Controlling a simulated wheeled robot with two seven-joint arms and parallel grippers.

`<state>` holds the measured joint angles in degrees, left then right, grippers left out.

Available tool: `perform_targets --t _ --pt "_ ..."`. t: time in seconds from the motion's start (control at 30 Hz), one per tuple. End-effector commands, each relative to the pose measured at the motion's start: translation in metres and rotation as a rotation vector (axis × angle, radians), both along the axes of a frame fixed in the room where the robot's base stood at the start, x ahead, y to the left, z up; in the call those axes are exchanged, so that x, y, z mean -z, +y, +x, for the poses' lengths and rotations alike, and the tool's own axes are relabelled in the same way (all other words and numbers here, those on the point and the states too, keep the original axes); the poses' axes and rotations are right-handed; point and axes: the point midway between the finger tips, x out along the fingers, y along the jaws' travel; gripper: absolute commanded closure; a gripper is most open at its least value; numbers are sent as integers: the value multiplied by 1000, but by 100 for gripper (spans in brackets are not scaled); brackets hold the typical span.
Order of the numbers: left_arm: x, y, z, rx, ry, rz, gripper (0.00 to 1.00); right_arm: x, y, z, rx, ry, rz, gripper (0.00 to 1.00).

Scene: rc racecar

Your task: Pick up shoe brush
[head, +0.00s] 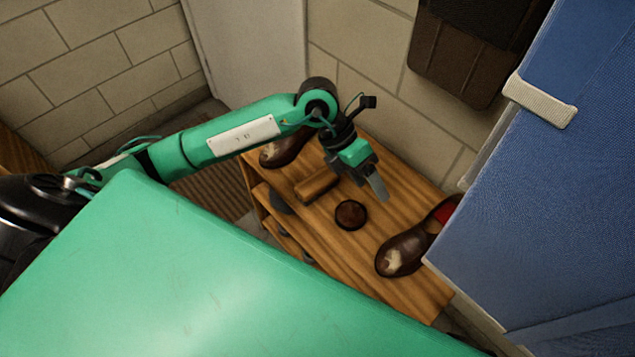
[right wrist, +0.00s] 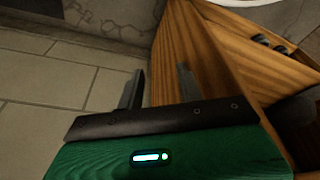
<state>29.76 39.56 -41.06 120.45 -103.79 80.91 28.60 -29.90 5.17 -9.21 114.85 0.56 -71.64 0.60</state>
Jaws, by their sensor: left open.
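The shoe brush (head: 317,186), a brown wooden block, lies on the wooden bench top (head: 345,262) in the head view. Its right end is near or partly behind my left gripper (head: 376,188). The left gripper points down above the bench, just right of the brush, open, with nothing seen between its fingers. I cannot tell its exact height above the brush. My right gripper (right wrist: 160,88) shows in the right wrist view with its two fingers apart and nothing between them, beside a wooden furniture piece.
A round dark polish tin (head: 351,214) lies right of the brush. One brown shoe (head: 283,149) stands at the back left, another (head: 404,251) at the right. A blue panel (head: 560,190) rises close by on the right. A block wall is behind.

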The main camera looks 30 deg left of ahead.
Motion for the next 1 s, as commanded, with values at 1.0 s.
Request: perform_targets --t 1.0 --pt "96 136 39 -107 -18 659 31 -7 0 1 0 -9 2 64"
